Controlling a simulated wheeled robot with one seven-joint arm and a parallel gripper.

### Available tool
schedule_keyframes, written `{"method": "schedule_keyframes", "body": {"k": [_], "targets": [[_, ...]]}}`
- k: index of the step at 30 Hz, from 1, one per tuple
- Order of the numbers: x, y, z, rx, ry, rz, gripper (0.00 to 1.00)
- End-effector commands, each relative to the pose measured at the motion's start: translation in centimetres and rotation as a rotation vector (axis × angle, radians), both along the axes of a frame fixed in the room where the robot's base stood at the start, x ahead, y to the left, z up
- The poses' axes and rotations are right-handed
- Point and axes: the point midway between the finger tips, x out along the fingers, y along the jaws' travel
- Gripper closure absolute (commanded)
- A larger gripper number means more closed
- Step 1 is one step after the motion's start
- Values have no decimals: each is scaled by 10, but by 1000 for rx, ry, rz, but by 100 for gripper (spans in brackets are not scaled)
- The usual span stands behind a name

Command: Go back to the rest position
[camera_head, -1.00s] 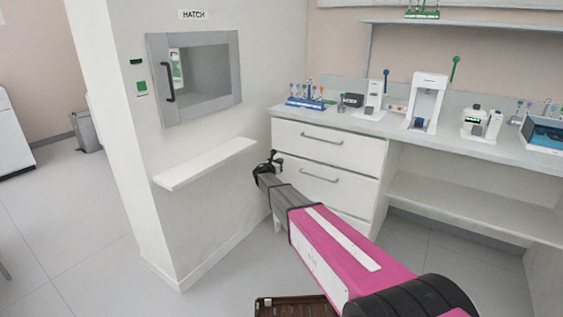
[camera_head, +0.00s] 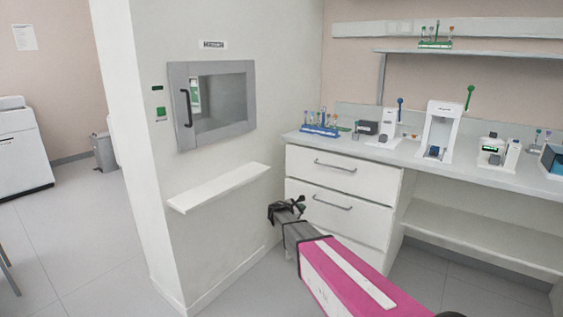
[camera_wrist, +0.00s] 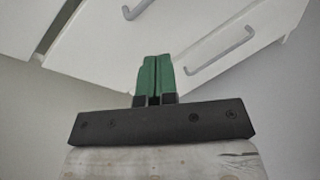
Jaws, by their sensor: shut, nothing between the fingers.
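My gripper (camera_head: 286,208) is at the end of my pink and grey arm, in front of the white drawer unit and to the right of the small wall shelf. In the wrist view its two green fingers (camera_wrist: 155,80) are together, with nothing held between them. The fingers point toward the drawer fronts and seem clear of them.
The hatch (camera_head: 215,105) is in the wall at left, with a white shelf (camera_head: 218,188) below it. The drawer unit (camera_head: 335,205) has handles that stick out. The counter (camera_head: 470,172) carries a blue tube rack (camera_head: 320,131) and several devices.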

Motion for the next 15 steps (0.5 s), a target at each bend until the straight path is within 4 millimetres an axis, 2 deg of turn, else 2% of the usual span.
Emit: {"method": "schedule_keyframes", "body": {"k": [1, 6, 10, 15], "targets": [[-32, -24, -2, 102, -17, -69, 100], [-115, -75, -21, 475, -94, -349, 100], [-183, -100, -33, 744, -156, -600, 100], [-269, -111, -40, 1058, -233, -959, 100]]}}
